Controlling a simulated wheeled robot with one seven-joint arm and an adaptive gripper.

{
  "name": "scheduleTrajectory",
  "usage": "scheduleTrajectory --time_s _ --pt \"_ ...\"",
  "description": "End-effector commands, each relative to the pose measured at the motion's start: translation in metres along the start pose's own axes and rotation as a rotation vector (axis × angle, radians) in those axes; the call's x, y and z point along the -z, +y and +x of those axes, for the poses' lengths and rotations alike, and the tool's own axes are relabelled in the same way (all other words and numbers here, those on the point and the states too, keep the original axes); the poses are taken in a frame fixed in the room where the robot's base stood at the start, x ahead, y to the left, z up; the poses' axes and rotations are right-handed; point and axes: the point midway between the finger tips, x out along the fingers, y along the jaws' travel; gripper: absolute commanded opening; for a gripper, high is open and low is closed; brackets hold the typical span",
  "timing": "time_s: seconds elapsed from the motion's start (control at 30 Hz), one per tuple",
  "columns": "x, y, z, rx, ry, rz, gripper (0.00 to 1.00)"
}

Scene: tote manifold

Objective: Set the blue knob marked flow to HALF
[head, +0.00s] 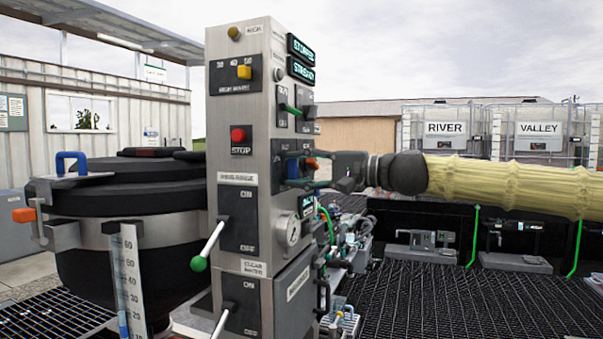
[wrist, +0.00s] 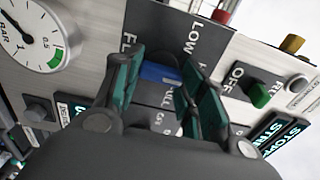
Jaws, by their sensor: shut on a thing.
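The blue knob (wrist: 160,73) sits on a dark plate on the side face of the steel control column. My gripper (wrist: 163,86) has its teal fingers on either side of the knob and is shut on it. In the wrist view, LOW is readable on the plate, with partly covered letters like FL and ULL. The fingers cover much of the knob and scale, so I cannot tell which mark it points to. In the head view, my gripper (head: 307,172) reaches the column's side from the right, and a little of the blue knob (head: 292,168) shows.
The control column (head: 240,170) carries a red STOP button (head: 240,136), a yellow slider (head: 244,72) and a green-tipped lever (head: 199,263). A pressure gauge (wrist: 30,33) and a green switch (wrist: 259,94) flank the plate. A dark lidded vessel (head: 130,190) stands left.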

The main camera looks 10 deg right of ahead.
Motion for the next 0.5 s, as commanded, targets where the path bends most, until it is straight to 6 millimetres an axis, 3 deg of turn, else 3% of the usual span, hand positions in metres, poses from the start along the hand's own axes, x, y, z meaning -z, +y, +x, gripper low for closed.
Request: scheduleTrajectory --time_s 0.27,0.3,0.4,0.5 --pt "0.0002 -0.0001 -0.0001 0.000 0.000 0.001 0.17" --pt "0.0002 -0.0001 0.0000 0.000 0.000 0.001 0.43" --pt "0.0001 0.0000 0.0000 0.000 0.000 0.001 0.61" --pt "0.0001 0.0001 0.0000 0.000 0.000 0.001 0.62"
